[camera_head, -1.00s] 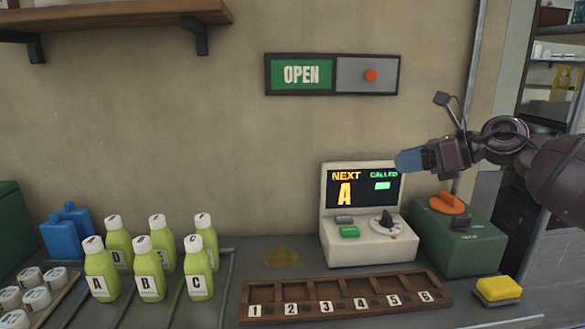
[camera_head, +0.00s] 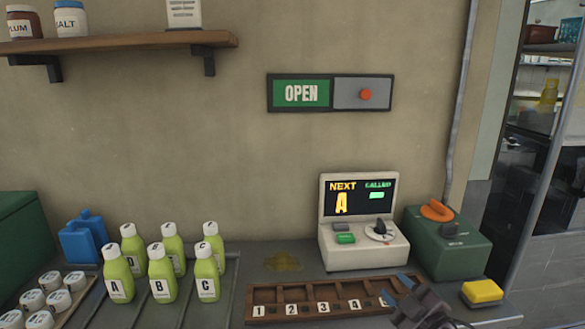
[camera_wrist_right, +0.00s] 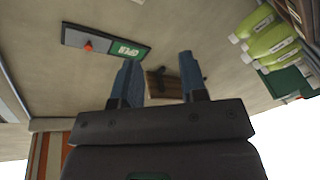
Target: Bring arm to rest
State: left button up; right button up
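My right gripper (camera_head: 396,288) is low at the bottom right of the head view, in front of the numbered wooden rack (camera_head: 262,296), and hides the rack's right end. In the right wrist view its two blue fingers (camera_wrist_right: 158,75) stand apart with nothing between them. Only its front part and a bit of wrist show in the head view. My left gripper is in neither view.
The call machine (camera_head: 332,254) and a green box with an orange knob (camera_head: 462,260) stand behind the gripper. A yellow sponge (camera_head: 482,291) lies to its right. Several green bottles (camera_head: 158,272) stand left. The OPEN sign (camera_head: 302,93) hangs on the wall.

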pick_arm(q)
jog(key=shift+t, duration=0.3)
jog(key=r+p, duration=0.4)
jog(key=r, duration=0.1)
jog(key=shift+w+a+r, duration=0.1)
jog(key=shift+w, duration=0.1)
pick_arm(e)
jog(key=s+d+f+m+g+h, duration=0.2)
jog(key=s+f+m, duration=0.2)
jog(key=s, duration=0.7)
jog(key=s+d+f+m+g+h, duration=0.2)
jog(key=s+f+m, duration=0.2)
jog(key=s+f, duration=0.5)
jog(key=s+d+f+m+g+h, duration=0.2)
jog(key=s+f, duration=0.4)
jog(key=s, duration=0.6)
jog(key=shift+s+f+m, duration=0.35)
jog(key=shift+f+m, duration=0.05)
jog(key=shift+m, duration=0.5)
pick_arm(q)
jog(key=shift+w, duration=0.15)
pick_arm(e)
jog(key=shift+o, duration=0.2)
